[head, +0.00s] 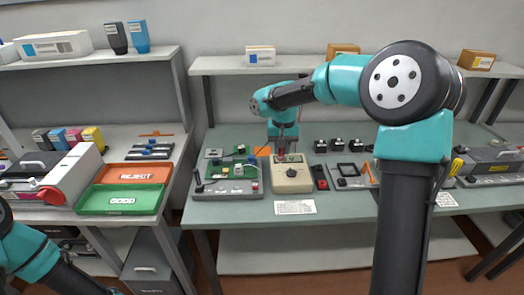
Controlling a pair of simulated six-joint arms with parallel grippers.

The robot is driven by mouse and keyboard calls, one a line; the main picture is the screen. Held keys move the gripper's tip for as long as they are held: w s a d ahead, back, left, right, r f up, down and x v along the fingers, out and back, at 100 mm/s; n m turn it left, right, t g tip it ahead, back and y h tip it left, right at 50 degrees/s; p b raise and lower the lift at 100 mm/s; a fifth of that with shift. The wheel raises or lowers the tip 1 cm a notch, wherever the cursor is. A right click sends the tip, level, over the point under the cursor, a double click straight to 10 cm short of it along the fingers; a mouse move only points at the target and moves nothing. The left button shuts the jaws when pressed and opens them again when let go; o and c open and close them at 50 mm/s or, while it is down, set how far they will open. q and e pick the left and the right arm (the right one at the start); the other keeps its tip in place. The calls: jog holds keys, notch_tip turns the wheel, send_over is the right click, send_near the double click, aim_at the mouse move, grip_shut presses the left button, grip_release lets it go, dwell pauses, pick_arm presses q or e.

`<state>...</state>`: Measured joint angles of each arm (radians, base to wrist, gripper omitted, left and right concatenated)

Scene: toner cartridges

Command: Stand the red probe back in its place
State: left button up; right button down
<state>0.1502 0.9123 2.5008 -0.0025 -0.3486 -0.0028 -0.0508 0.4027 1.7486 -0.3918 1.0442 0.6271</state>
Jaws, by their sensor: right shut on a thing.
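My right gripper (283,144) points down over the beige tester (293,182), close above its top. It is shut on a small, thin red thing, which looks like the red probe (281,155); the fingers hide part of it. At this size I cannot tell whether the probe's lower end touches the tester or stands in anything. A dark block with a red part (321,178) lies just right of the tester. My left arm enters at the lower left, and its gripper is out of view.
A green circuit board on a grey fixture (228,189) stands left of the tester. A grey fixture with a black frame (349,183) stands to the right. Red REJECT (135,175) and green GOOD (120,200) trays lie on the left table. A shelf (225,66) runs above the bench.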

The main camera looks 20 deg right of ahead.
jog(key=s+d+f+m, duration=0.1)
jog(key=d+f+m, duration=0.2)
jog(key=d, duration=0.6)
jog(key=s+d+f+m, duration=0.1)
jog(key=d+f+m, duration=0.2)
jog(key=d, duration=0.6)
jog(key=shift+s+d, duration=0.2)
jog(key=shift+s, duration=0.05)
jog(key=shift+f, duration=0.25)
notch_tip(320, 180, down, 6)
jog(key=shift+f, duration=1.8)
dwell(1.4)
jog(key=c, duration=0.9)
grip_release()
notch_tip(320, 180, up, 18)
jog(key=shift+f, duration=0.25)
